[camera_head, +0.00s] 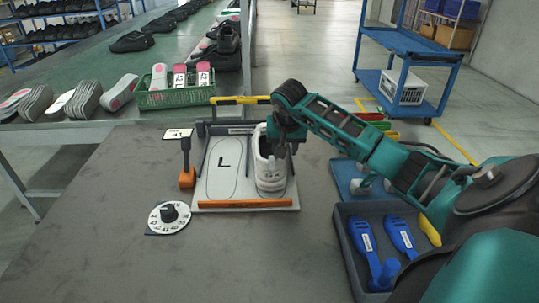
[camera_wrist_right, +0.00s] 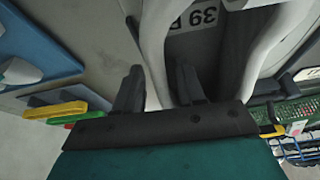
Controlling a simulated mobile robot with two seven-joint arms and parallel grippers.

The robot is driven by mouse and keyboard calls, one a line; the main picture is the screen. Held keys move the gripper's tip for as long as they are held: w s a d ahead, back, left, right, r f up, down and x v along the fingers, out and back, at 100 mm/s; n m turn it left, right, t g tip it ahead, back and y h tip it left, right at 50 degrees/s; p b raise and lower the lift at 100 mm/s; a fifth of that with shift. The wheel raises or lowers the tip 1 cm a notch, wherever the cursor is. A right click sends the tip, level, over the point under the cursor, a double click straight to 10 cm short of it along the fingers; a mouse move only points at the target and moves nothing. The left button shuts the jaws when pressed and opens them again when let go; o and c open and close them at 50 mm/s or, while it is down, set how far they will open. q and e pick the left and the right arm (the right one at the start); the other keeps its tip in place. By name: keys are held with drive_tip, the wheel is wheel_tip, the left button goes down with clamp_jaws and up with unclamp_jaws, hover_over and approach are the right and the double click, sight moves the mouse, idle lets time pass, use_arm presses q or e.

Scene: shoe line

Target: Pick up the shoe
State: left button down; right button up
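A white shoe (camera_head: 268,174) stands on the right side of the fixture board (camera_head: 243,207), beside an outline marked L. My right gripper (camera_head: 279,136) is at the shoe's opening, reaching in from the right. In the right wrist view, my right gripper (camera_wrist_right: 159,88) has its two fingers apart, one on each side of a white wall of the shoe (camera_wrist_right: 155,50). One finger is inside the opening. Whether both fingers touch the wall is hard to tell. An insole label inside reads 39 R. My left gripper is not in view.
An orange-based post (camera_head: 187,178) and a numbered dial (camera_head: 169,217) stand left of the board. A tray with blue tools (camera_head: 363,238) lies at right. A green crate (camera_head: 176,97) of insoles stands behind. The table's front left is clear.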

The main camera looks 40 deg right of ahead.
clamp_jaws()
idle(0.3)
drive_tip(key=shift+r, duration=0.1)
